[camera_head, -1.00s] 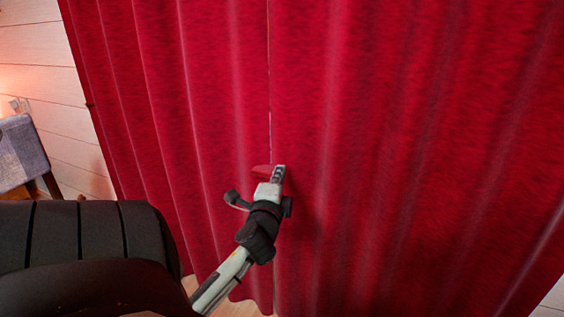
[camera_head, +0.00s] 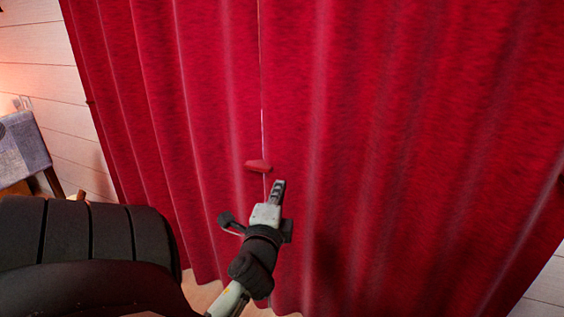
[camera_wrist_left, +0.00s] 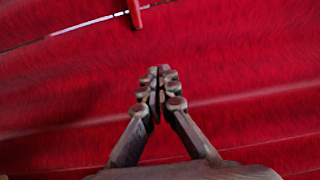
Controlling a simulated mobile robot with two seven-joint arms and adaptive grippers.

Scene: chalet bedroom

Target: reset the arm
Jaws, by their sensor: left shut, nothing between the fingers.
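My left gripper (camera_head: 278,186) is in front of the red curtain (camera_head: 400,130) in the head view, its arm coming up from the bottom. Its fingers are shut with nothing between them. In the left wrist view the shut fingers (camera_wrist_left: 157,75) point at the curtain fabric. A small red handle (camera_head: 258,166) sits at the narrow gap between the two curtain halves, just above and left of the fingertips, apart from them. The handle also shows at the top of the left wrist view (camera_wrist_left: 134,14). My right gripper is in neither view.
The curtain fills most of the head view. A grey fabric-covered chair (camera_head: 23,150) stands at the left by a pale plank wall (camera_head: 62,100). A strip of wooden floor (camera_head: 205,297) shows below the curtain.

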